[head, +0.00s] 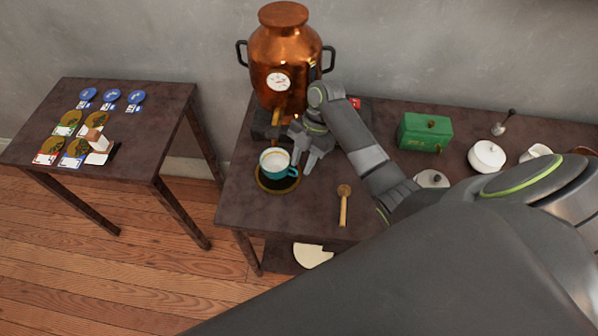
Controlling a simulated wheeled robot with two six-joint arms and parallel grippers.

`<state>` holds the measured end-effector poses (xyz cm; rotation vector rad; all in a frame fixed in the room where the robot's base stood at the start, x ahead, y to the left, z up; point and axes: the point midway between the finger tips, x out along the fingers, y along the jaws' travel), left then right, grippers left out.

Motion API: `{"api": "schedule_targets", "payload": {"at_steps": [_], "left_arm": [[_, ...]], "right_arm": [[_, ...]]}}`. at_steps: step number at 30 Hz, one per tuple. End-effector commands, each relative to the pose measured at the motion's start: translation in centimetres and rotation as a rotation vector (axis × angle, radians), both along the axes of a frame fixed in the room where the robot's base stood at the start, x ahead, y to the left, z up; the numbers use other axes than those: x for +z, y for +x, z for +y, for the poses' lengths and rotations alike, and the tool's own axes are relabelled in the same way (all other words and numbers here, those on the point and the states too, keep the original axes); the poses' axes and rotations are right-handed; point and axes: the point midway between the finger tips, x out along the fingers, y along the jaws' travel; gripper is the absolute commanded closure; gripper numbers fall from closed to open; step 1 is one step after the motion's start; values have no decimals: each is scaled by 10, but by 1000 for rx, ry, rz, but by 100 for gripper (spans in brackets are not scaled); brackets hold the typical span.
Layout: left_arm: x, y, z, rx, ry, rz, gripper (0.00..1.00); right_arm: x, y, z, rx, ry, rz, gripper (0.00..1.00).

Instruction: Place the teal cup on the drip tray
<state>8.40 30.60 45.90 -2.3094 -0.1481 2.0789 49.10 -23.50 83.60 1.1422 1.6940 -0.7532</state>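The teal cup (268,170), pale inside, appears upright over the back part of a round dark drip tray (277,188) with a brass-coloured rim. I cannot tell for sure whether its base rests flat on the tray. Its handle points right. My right gripper (304,162) is just right of the cup, close to the handle, with its fingers pointing down and apart. It looks open, and nothing shows between the fingers. My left gripper is not in view.
A copper urn (285,48) with a gauge and brass tap stands behind the cup. A wooden-headed tool (344,205), green box (425,132) and white lidded pot (487,157) are on the same table. A side table (150,102) with cards stands left, across a gap.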

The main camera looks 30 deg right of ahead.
Motion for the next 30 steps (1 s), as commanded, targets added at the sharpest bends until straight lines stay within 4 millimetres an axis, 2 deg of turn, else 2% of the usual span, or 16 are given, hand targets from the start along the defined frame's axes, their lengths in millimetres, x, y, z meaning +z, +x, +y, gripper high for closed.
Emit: {"api": "schedule_targets", "payload": {"at_steps": [3, 6, 9, 15, 30], "left_arm": [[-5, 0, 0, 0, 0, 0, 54], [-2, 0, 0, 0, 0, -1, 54], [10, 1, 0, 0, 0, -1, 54], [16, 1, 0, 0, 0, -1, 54], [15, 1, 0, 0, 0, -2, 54]], "right_arm": [[26, 5, -11, 1, -4, -7, 72], [47, 8, -19, 1, -2, -5, 72], [60, 8, -22, -1, 0, 1, 72], [67, 10, -26, 0, 1, 1, 72], [67, 10, -26, 0, 1, 0, 72]]}}
